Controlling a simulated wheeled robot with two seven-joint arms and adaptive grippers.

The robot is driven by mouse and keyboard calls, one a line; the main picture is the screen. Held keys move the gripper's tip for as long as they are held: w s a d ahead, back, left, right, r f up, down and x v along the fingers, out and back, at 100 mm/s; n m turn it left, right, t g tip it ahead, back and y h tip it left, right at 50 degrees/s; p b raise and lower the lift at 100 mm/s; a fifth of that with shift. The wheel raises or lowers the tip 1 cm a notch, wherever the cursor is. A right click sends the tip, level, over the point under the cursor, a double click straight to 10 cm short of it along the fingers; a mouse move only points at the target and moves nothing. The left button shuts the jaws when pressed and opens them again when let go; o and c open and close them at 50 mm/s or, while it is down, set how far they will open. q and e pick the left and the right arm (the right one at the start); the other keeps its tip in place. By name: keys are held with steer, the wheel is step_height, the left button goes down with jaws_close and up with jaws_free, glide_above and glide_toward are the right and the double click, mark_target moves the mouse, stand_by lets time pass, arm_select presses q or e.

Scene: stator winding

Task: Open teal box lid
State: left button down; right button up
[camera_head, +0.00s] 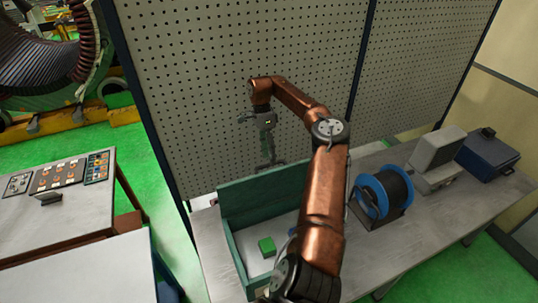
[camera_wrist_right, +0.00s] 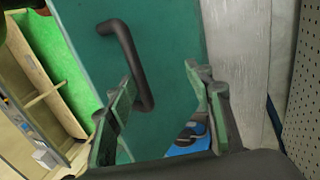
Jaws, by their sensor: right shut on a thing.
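The teal box (camera_head: 238,262) stands on the workbench with its inside showing. Its teal lid (camera_head: 255,203) stands raised at the back of the box. In the right wrist view the lid (camera_wrist_right: 90,40) fills the middle, with a dark bar handle (camera_wrist_right: 126,50). My right gripper (camera_head: 268,163) is at the top edge of the raised lid. In the wrist view its fingers (camera_wrist_right: 158,78) stand apart with the lid and handle end between them, and it is shut on the lid. The exact contact is hard to see. My left gripper is not in view.
A green block (camera_head: 266,246) lies in the box. A blue wire spool (camera_head: 370,195), a pale device (camera_head: 437,155) and a blue case (camera_head: 487,155) stand to the right on the workbench (camera_head: 400,240). A perforated panel (camera_head: 220,80) rises close behind the lid.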

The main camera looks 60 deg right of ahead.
steer(key=shift+f, duration=0.5)
steer(key=v, duration=1.2)
steer(key=shift+r, duration=0.45)
